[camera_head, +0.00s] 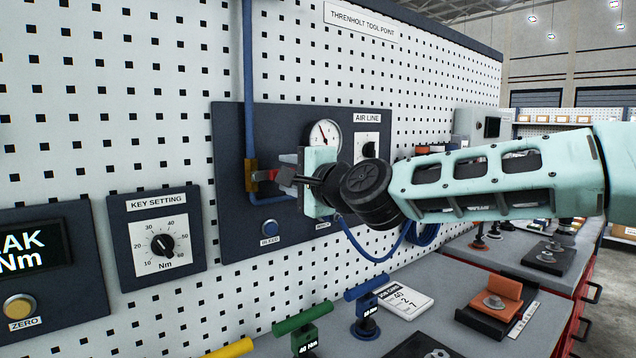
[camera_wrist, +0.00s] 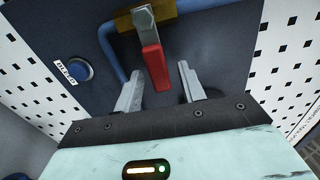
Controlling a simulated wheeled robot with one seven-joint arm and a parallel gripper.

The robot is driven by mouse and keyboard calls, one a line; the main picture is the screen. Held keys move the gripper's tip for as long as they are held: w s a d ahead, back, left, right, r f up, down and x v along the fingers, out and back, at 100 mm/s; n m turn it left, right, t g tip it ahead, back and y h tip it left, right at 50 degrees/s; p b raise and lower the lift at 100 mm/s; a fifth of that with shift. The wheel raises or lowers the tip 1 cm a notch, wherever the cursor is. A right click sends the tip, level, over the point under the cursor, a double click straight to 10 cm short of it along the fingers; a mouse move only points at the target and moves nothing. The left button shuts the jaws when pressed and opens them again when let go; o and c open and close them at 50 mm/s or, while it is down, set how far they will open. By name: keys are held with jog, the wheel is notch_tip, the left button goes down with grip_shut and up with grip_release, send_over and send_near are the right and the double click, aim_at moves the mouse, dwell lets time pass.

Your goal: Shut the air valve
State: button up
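The air valve has a brass body (camera_head: 252,175) on the vertical blue pipe at the left of the air line panel. Its lever with a red grip (camera_head: 271,175) points right from the body, partly hidden by my gripper (camera_head: 290,172). In the wrist view, the red grip (camera_wrist: 154,68) hangs from a metal stem below the brass body (camera_wrist: 147,17). My gripper (camera_wrist: 160,72) is open, with one finger on each side of the red grip's end. I cannot tell how deep the grip sits between the fingers.
A blue bleed button (camera_head: 269,227) sits below the valve; it also shows in the wrist view (camera_wrist: 80,70). A gauge (camera_head: 324,135) and a dial (camera_head: 368,149) are to the right. A blue hose (camera_head: 372,258) hangs below. T-handled tools (camera_head: 303,325) stand on the bench.

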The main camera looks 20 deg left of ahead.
jog(key=b+v, duration=0.4)
jog(key=v, duration=1.2)
jog(key=shift+s+d, duration=0.25)
jog(key=shift+d, duration=0.1)
jog(key=s+d+f+n+g+h+p, duration=0.1)
jog(key=s+d+f+n+g+h, duration=0.25)
jog(key=f, duration=0.55)
jog(key=s+d+f+n+g+h+p, duration=0.1)
jog(key=s+f+n+h+p, duration=0.2)
jog(key=s+f, duration=0.45)
jog(key=s+d+f+n+g+h, duration=0.1)
jog(key=s+d+f+n+h, duration=0.1)
jog(key=d, duration=0.6)
jog(key=s+d+f+n+g+h+p, duration=0.1)
jog(key=s+d+h, duration=0.3)
jog(key=d, duration=0.4)
jog(key=s+d+f+n+g+h+p, duration=0.1)
jog(key=s+d+f+n+h, duration=0.2)
jog(key=d, duration=0.6)
jog(key=shift+s+f+n+g, duration=0.15)
jog(key=shift+s+n+g, duration=0.2)
jog(key=shift+s, duration=0.8)
